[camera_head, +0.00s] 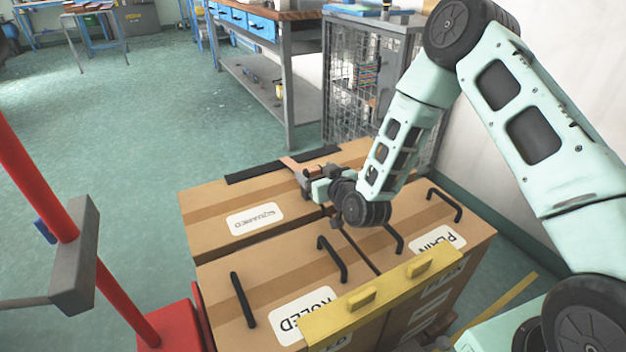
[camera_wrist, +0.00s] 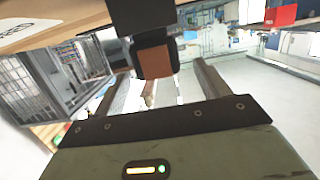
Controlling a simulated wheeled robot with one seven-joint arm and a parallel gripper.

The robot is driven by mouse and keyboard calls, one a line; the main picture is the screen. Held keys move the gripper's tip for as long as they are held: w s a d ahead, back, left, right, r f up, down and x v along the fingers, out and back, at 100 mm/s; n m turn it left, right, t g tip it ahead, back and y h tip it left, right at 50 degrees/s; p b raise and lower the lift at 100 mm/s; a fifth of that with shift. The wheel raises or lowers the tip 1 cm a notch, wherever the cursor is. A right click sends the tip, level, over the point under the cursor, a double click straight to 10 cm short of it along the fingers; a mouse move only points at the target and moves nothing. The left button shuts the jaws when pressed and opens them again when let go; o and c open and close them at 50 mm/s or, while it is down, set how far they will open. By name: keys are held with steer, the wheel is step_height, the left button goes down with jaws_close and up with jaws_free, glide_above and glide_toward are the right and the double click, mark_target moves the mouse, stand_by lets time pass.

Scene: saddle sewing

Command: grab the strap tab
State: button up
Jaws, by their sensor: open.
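The strap tab is a dark block with a brown patch (camera_wrist: 158,58), in the upper middle of the wrist view. It hangs in that picture from a black strap (camera_wrist: 140,16) at the edge of a cardboard box. My gripper (camera_wrist: 163,74) is open, with one finger to each side of the tab in the picture; I see no contact. In the head view my gripper (camera_head: 298,174) is over the far box, beside a black strip (camera_head: 325,153) along its far edge. A small tan piece (camera_head: 289,162) shows at the fingers there; I cannot tell if it is the tab.
Cardboard boxes labelled SQUARED (camera_head: 254,218), RULED (camera_head: 304,314) and PLAIN (camera_head: 438,240) stand below my arm. Black handles (camera_head: 332,258) rise from the nearer boxes. A yellow bar (camera_head: 385,292) runs along the front. A wire cage cabinet (camera_head: 350,85) stands behind; open floor lies left.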

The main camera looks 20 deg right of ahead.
mark_target(311, 167)
steer(key=x, duration=0.4)
steer(key=shift+w+f+b, duration=0.1)
steer(key=shift+w+b, duration=0.1)
steer(key=shift+b, duration=0.1)
steer(key=shift+c, duration=0.3)
steer(key=c, duration=1.1)
